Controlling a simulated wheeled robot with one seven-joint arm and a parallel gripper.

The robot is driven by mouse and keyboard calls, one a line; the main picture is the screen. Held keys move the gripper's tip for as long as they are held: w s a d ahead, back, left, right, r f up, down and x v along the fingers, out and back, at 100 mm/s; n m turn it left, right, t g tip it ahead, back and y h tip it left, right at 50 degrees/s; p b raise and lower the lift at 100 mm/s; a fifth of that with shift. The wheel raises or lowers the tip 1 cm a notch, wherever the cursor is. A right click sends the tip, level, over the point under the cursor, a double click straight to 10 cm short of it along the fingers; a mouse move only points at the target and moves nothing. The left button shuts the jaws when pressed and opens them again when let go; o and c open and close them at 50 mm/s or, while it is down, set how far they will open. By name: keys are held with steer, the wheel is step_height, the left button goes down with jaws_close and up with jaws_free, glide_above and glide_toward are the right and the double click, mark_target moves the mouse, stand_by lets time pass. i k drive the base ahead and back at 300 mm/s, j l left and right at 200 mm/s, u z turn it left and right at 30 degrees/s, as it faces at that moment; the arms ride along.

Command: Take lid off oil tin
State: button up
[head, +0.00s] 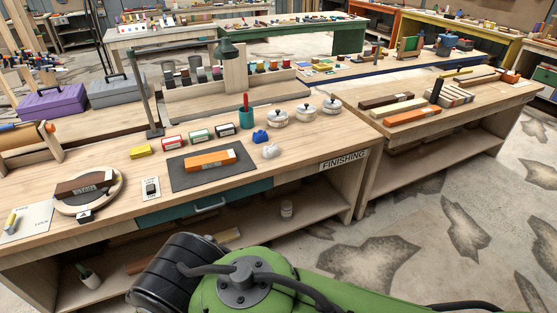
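Three round, pale tins stand in a slanting row near the back right of the finishing bench: a left tin (277,118), a middle tin (305,113) and a right tin (331,103). Each appears to have a lid on, with a small dark knob or mark on top. Their labels are too small to read, so I cannot tell which one is the oil tin. My green and black arm crosses the bottom of the head view, in front of the bench. My gripper is not in view.
On the bench (115,213), an orange block (208,160) lies on a dark mat (185,181). Blue cloth (260,136) and white cloth (270,151) lie before the tins. A green cup (246,119) stands left of them. A lamp post (145,95) rises behind. Floor right is clear.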

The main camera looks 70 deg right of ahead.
mark_target(277, 115)
steer(key=z, duration=1.75)
steer(key=l+u, duration=0.25)
steer(key=l, duration=3.1)
steer(key=i, duration=0.1)
